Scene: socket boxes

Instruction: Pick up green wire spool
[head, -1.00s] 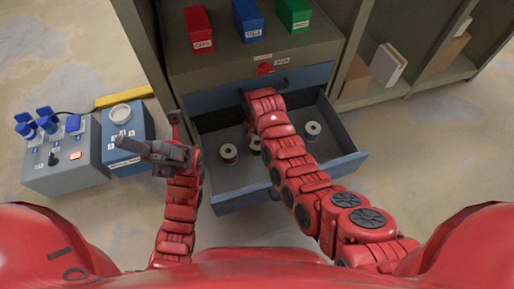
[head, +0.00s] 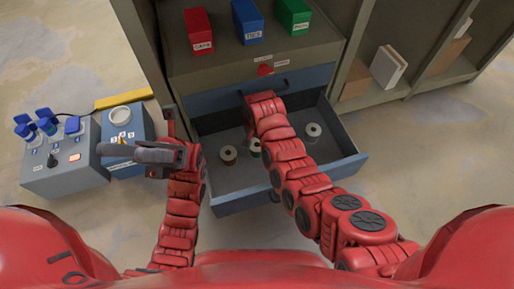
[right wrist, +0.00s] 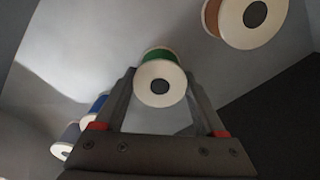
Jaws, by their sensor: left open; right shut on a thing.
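The green wire spool (right wrist: 158,78) has white flanges and sits between the fingers of my right gripper (right wrist: 160,90) in the right wrist view. The fingers are shut on it from both sides. In the head view the green spool (head: 255,148) shows partly beside my right arm, inside the open drawer (head: 240,192). The arm hides my right gripper there. I cannot tell whether the spool is clear of the drawer floor. My left gripper (head: 143,135) is open and empty, left of the drawer.
A brown spool (right wrist: 246,18), a blue spool (right wrist: 97,104) and a dark spool (right wrist: 66,140) stand around the green one. Red (head: 198,30), blue (head: 247,22) and green (head: 293,16) bins stand on the cabinet above. A switch box (head: 62,160) lies at left.

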